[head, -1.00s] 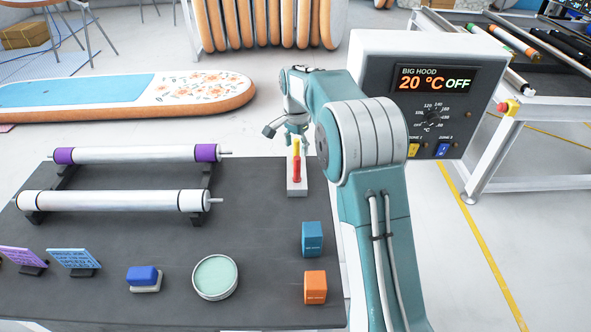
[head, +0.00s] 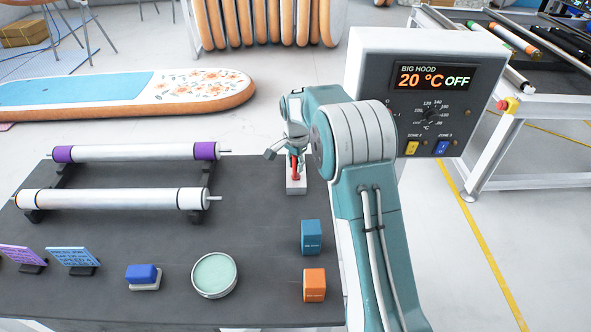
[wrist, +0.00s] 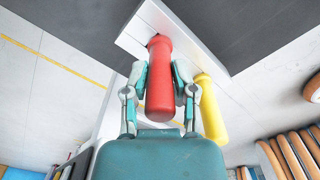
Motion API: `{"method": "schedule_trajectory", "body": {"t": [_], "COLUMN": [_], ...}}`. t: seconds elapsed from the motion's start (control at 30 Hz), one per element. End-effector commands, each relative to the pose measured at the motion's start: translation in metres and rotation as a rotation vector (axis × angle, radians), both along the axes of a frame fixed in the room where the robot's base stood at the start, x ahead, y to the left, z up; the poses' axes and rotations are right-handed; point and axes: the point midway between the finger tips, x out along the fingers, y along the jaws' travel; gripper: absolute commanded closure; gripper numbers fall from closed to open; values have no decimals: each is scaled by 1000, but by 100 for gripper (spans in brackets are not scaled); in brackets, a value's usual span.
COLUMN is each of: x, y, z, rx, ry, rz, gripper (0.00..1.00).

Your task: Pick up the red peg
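The red peg (wrist: 159,85) stands upright in a white block (head: 297,187), beside the yellow peg (wrist: 210,105). My gripper (wrist: 161,78) is over the block, with one finger on each side of the red peg. In the wrist view both fingers lie close against its sides and appear shut on it. In the head view my gripper (head: 296,165) hides the top of the red peg (head: 296,172) and most of the yellow one. The red peg's lower end is still at the block.
Two rollers (head: 130,199) lie on stands to the left on the dark table (head: 140,232). A blue box (head: 311,238), an orange box (head: 314,285) and a round tin (head: 214,273) sit nearer. The hood control box (head: 370,65) rises behind my arm.

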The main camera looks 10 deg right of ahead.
Motion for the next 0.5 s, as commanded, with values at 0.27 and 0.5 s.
{"method": "schedule_trajectory", "body": {"t": [0.27,0.5], "x": [0,0], "y": [0,0], "z": [-1,4], "rx": [-1,-1], "ry": [1,1], "rz": [0,0], "gripper": [100,100]}}
